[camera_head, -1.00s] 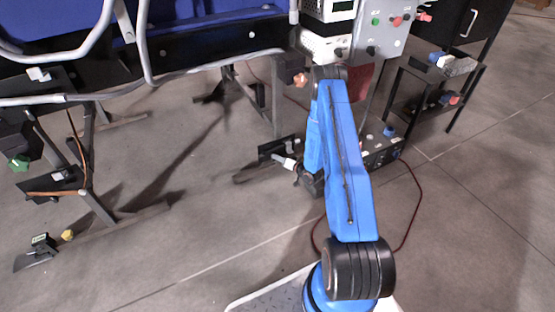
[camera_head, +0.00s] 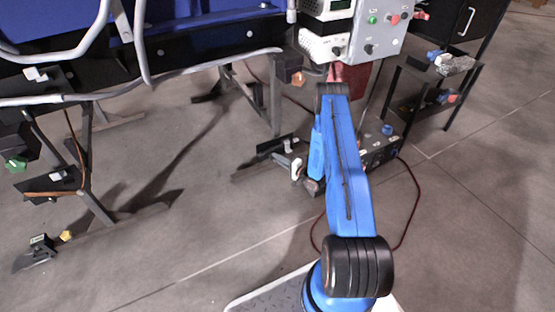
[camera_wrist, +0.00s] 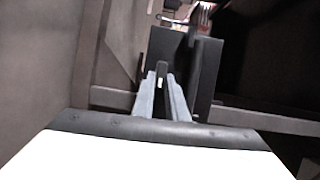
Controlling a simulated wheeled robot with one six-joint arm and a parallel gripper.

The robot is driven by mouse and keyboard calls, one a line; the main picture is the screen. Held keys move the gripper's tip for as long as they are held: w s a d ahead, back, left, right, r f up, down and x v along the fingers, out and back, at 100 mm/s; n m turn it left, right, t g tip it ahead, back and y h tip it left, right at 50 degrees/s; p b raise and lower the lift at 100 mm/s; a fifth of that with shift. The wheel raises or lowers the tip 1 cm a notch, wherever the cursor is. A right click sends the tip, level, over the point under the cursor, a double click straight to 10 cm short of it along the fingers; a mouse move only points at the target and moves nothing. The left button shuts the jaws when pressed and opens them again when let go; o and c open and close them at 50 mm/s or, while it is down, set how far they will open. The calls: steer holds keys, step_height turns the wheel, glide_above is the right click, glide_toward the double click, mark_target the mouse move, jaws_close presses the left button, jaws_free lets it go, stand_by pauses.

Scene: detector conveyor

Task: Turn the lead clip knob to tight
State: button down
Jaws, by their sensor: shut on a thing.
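In the wrist view, the two grey fingers of my gripper (camera_wrist: 161,79) stand on either side of a narrow dark knob or lever (camera_wrist: 162,67) with a small white mark. I take it to be the lead clip knob. It stands in front of a dark upright plate (camera_wrist: 204,75). My gripper is shut on it. In the head view, my wrist end is low beside a black bracket (camera_head: 268,148) on the floor-level frame. The fingertips and the gripped knob cannot be made out there. Which way the knob is turned is unclear.
A control box with coloured knobs (camera_head: 382,28) stands above my arm. An orange knob (camera_head: 298,78) sits under the conveyor edge. A black floor unit with a blue knob (camera_head: 387,130) and red cable is at right. Open floor (camera_head: 200,215) lies at left.

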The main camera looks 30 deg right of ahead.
steer(key=shift+f+m, duration=0.1)
steer(key=shift+m, duration=0.3)
steer(key=shift+d, duration=0.1)
steer(key=c, duration=1.8)
jaws_free()
steer(key=shift+o, duration=0.2)
steer(key=shift+s, duration=0.1)
steer(key=v, duration=1.7)
steer(key=shift+s, duration=0.15)
steer(key=shift+f, duration=0.15)
